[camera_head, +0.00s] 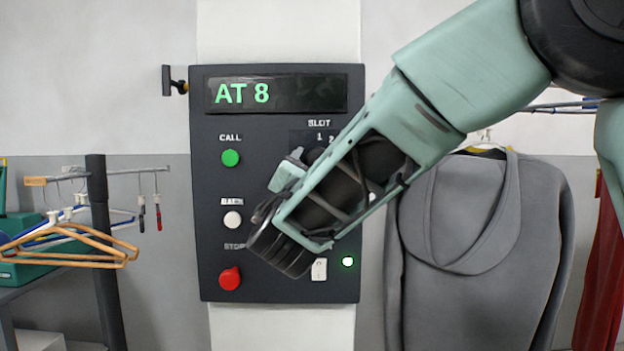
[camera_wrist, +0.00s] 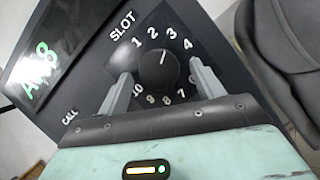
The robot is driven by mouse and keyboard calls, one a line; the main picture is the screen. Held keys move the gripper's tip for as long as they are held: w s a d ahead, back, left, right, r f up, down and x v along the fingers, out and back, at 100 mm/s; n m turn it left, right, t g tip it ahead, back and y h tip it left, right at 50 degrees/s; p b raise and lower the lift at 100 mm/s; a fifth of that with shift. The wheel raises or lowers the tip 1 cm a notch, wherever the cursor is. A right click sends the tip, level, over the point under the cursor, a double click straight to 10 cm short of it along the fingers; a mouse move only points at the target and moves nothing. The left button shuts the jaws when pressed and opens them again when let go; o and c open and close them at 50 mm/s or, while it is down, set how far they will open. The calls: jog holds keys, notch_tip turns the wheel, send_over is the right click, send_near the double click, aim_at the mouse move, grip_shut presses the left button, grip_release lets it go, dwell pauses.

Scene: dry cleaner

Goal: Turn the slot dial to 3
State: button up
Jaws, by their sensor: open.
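The slot dial (camera_wrist: 159,72) is a round black knob on a dark panel, ringed by white numbers. Its white mark points up and slightly right in the wrist view, between 2 and 3 and nearer 3 (camera_wrist: 172,33). My gripper (camera_wrist: 160,70) is open, with one finger on each side of the dial. I cannot tell whether either finger touches it. The number 5 is not visible near the right finger. In the head view my gripper and forearm cover the dial; only the SLOT label and the numbers 1 and 2 show above.
The control panel (camera_head: 210,275) has a display (camera_head: 275,94) reading AT 8, a green CALL button (camera_head: 231,158), a white button (camera_head: 232,220), a red STOP button (camera_head: 229,278) and a lit green lamp (camera_head: 348,261). A grey garment (camera_head: 480,250) hangs at right; hangers (camera_head: 75,245) hang at left.

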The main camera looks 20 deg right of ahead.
jog(key=b+v, duration=0.2)
jog(key=v, duration=1.5)
jog(key=shift+f+b, duration=0.15)
jog(key=shift+b, duration=0.15)
jog(key=shift+s, duration=0.1)
jog(key=s+d+f+m+g+y+p, duration=0.1)
jog(key=s+d+f+m+g+p, duration=0.15)
jog(key=s+d+f+g, duration=0.35)
jog(key=s+d+f+m+g+y+p, duration=0.1)
jog(key=s+d+f+m+g+p, duration=0.25)
jog(key=f+g, duration=0.5)
jog(key=s+a+f+m+g+y+p, duration=0.1)
jog(key=s+a+m+g+y, duration=0.1)
jog(key=s+a+m+y, duration=0.1)
jog(key=s+a+f+m+g+y+p, duration=0.1)
jog(key=s+a+f+m+g+y, duration=0.1)
jog(key=s+m+y, duration=0.3)
jog(key=shift+s+a+f+m+y, duration=0.3)
jog(key=shift+s+a+m+y, duration=0.1)
jog(key=shift+s+a+m, duration=0.35)
jog(key=shift+s+a+m+y, duration=0.15)
jog(key=shift+a+m+y, duration=0.1)
jog(key=shift+a+y, duration=0.1)
jog(key=shift+c, duration=0.4)
